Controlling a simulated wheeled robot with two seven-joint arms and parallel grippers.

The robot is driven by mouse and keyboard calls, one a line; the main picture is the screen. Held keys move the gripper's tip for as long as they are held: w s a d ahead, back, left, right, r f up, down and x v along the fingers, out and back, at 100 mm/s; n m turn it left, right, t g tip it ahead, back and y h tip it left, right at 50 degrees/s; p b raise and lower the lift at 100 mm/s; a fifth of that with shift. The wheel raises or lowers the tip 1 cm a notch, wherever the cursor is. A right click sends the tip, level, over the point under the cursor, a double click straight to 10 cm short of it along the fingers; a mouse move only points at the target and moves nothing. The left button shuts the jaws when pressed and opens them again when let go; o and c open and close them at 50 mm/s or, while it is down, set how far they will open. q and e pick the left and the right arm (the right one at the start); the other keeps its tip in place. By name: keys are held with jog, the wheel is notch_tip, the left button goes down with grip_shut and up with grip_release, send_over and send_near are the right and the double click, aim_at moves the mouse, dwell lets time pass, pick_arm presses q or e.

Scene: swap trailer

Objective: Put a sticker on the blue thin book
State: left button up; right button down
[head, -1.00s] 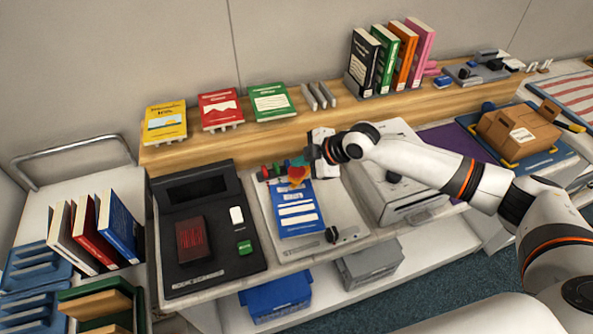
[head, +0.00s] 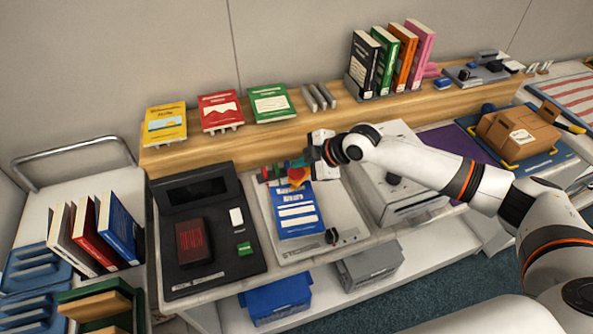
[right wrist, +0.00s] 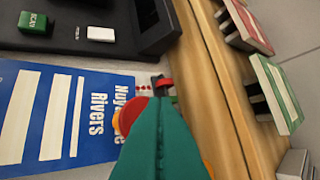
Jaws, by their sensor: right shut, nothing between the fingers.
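The blue thin book (head: 297,212) lies flat on a light grey board (head: 345,215) in the middle of the head view. It also shows in the right wrist view (right wrist: 60,125), with white title text and white label panels. My right gripper (head: 294,164) is shut just above the book's far edge, with nothing gripped. My left gripper is out of view.
A black scanner station (head: 175,265) with a dark red book (head: 192,241) stands to the left. A wooden shelf (head: 240,141) behind holds several displayed books. A grey machine (head: 400,205) stands to the right. Upright books (head: 118,228) stand at the left.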

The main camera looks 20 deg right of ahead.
aim_at(301, 174)
dwell(0.8)
jog(key=shift+f, duration=0.4)
jog(key=shift+f+b, duration=0.6)
jog(key=shift+f, duration=0.15)
dwell(0.6)
dwell(0.4)
jog(key=shift+r+p, duration=1)
jog(key=shift+r, duration=0.15)
notch_tip(301, 174, up, 5)
jog(key=p, duration=0.4)
